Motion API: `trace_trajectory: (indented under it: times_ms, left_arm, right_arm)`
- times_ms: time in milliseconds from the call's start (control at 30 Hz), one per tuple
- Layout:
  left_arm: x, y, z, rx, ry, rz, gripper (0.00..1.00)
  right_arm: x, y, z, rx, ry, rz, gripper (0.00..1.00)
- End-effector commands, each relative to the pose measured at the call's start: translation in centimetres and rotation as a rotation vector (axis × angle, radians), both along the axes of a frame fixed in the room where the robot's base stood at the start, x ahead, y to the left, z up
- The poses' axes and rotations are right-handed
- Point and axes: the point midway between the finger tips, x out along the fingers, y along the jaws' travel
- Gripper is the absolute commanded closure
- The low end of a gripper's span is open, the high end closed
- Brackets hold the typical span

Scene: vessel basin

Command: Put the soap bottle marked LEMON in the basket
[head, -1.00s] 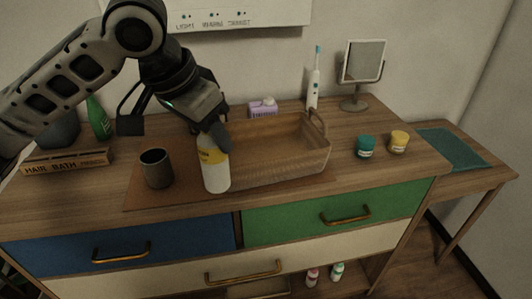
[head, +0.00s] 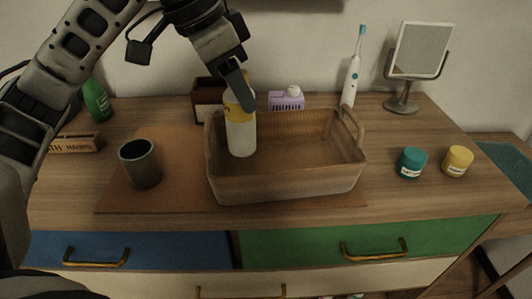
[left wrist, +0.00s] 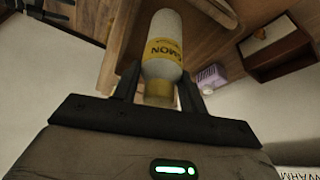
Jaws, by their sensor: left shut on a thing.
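The white soap bottle (head: 240,138) has a yellow label; in the left wrist view its label (left wrist: 162,48) reads "MON", the end of LEMON. My left gripper (head: 240,92) is shut on the bottle's upper part and holds it upright, cap end toward the gripper. The bottle is over the left part of the wicker basket (head: 285,187), its lower end showing within the basket's outline. I cannot tell whether it touches the basket floor. The fingers also show around the bottle in the left wrist view (left wrist: 158,88). My right gripper is not in view.
A grey cup (head: 140,165) stands left of the basket on a brown mat (head: 120,200). Teal (head: 411,164) and yellow (head: 457,162) jars stand right, before a mirror (head: 415,52).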

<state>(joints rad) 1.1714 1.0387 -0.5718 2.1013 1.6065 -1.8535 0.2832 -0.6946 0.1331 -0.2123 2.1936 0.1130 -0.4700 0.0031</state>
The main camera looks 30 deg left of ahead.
Motion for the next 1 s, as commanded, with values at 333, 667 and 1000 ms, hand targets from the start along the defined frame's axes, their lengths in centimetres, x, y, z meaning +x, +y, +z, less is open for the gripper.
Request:
trace_trajectory:
  times_ms: [333, 667, 1000]
  left_arm:
    - [0.0, 0.0, -4.6, 0.000, 0.001, 0.001, 1.00]
    - [0.0, 0.0, -7.9, 0.000, -0.001, -0.001, 1.00]
    - [0.0, 0.0, -8.2, 0.000, 0.000, 0.000, 0.47]
  right_arm:
    - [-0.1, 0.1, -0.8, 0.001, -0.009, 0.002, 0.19]
    - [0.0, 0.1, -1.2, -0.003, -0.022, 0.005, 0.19]
    - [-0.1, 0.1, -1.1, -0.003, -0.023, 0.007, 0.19]
